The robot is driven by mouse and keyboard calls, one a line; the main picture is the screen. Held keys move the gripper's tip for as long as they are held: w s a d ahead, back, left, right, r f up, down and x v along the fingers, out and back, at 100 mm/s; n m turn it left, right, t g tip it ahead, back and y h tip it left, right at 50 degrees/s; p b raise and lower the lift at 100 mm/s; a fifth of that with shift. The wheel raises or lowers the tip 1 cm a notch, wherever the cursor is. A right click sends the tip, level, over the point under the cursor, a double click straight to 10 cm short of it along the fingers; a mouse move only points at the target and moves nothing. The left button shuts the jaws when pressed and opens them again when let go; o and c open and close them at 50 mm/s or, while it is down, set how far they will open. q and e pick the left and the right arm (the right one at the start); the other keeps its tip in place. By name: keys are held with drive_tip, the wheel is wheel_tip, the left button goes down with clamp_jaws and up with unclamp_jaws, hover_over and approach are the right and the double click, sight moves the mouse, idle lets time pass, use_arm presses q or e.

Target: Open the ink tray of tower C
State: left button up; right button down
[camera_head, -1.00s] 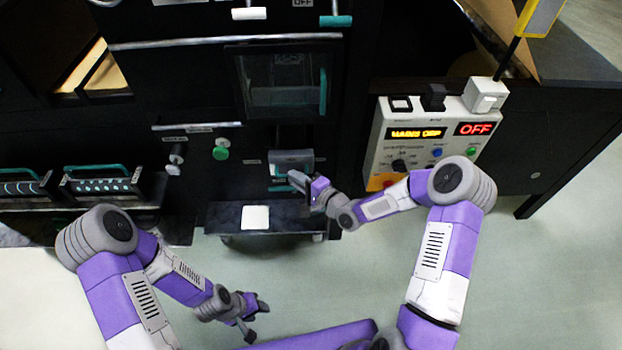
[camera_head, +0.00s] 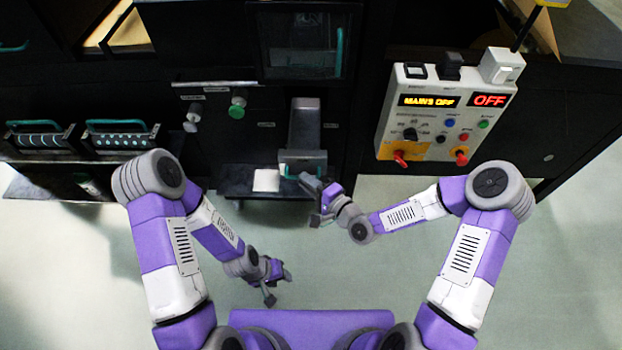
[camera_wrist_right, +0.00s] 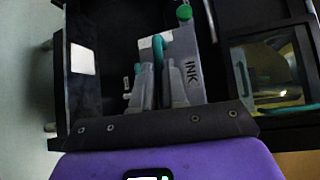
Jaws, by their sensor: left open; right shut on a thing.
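The grey ink tray (camera_head: 304,125) stands drawn out of the dark machine front, with a teal handle (camera_head: 290,172) at its near end. In the right wrist view, the tray (camera_wrist_right: 187,50) carries the label INK. My right gripper (camera_head: 306,180) is shut on the teal handle, and its fingers (camera_wrist_right: 160,85) cover part of it in the wrist view. My left gripper (camera_head: 277,278) is open and empty, low over the floor and apart from the machine.
A dark shelf with a white pad (camera_head: 266,181) lies below and beside the tray. A control box (camera_head: 445,115) reading MAINS OFF, with red knobs, stands to the right. Teal-handled units (camera_head: 118,135) sit at the left. The floor in front is clear.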

drive_tip(key=c, duration=1.2)
unclamp_jaws()
drive_tip(key=shift+o, duration=0.2)
drive_tip(key=shift+d, duration=0.1)
drive_tip(key=p+v, duration=0.1)
drive_tip(key=v, duration=0.6)
drive_tip(key=shift+s, duration=0.2)
drive_tip(key=shift+d, duration=0.15)
drive_tip(key=s+d+f+n+g+h, duration=0.2)
drive_tip(key=s+f+n+g+h, duration=0.1)
drive_tip(key=s+f, duration=0.4)
drive_tip(key=s+d+f+n+g+h+p, duration=0.1)
drive_tip(key=s+d+f+n+g+h, duration=0.2)
drive_tip(key=s+f+g, duration=0.5)
wheel_tip(320, 180, down, 4)
drive_tip(key=shift+s+d+f+n+h, duration=0.25)
drive_tip(key=shift+n+h, duration=0.35)
drive_tip(key=shift+n, duration=0.5)
